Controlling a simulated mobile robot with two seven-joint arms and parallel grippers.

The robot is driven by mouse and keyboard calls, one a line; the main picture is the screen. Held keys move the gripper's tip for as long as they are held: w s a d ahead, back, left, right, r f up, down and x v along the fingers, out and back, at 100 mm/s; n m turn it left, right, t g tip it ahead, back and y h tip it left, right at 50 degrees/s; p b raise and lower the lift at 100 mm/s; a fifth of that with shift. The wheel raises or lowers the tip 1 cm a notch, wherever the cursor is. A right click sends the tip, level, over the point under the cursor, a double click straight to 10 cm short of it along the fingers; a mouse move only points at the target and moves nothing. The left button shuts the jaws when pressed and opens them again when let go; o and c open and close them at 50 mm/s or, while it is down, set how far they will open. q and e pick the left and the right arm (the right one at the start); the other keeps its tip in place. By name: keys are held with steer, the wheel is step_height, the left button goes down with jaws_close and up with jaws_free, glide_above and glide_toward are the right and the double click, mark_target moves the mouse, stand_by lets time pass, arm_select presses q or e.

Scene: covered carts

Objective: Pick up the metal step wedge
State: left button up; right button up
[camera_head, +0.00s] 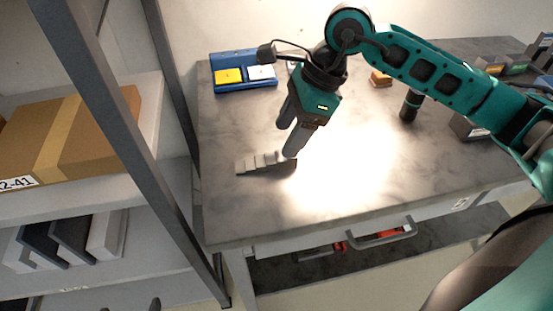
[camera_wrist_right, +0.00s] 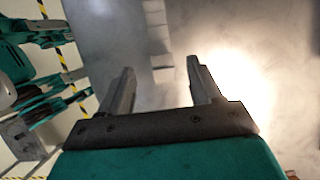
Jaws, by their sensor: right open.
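The metal step wedge (camera_head: 262,161) is a small grey stepped block lying on the marbled top of the cart (camera_head: 230,205). In the right wrist view the wedge (camera_wrist_right: 157,40) shows beyond the fingers, near the top middle. My right gripper (camera_head: 284,139) is open and empty, pointing down just above and to the right of the wedge. Its two fingers also show in the right wrist view (camera_wrist_right: 160,85), spread apart with the cart top between them. I cannot tell whether a fingertip touches the wedge. My left gripper is not in view.
A blue tray (camera_head: 245,89) with yellow and white blocks stands at the back left. A dark cylinder (camera_head: 410,105) and an orange-brown block (camera_head: 380,79) stand at the back right. A shelf rack with a cardboard box (camera_head: 95,130) borders the left.

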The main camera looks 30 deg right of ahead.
mark_target(277, 156)
steer(key=x, duration=0.5)
steer(key=shift+f, duration=0.35)
steer(key=shift+d, duration=0.1)
steer(key=shift+c, duration=0.4)
steer(key=shift+r, duration=0.1)
jaws_close()
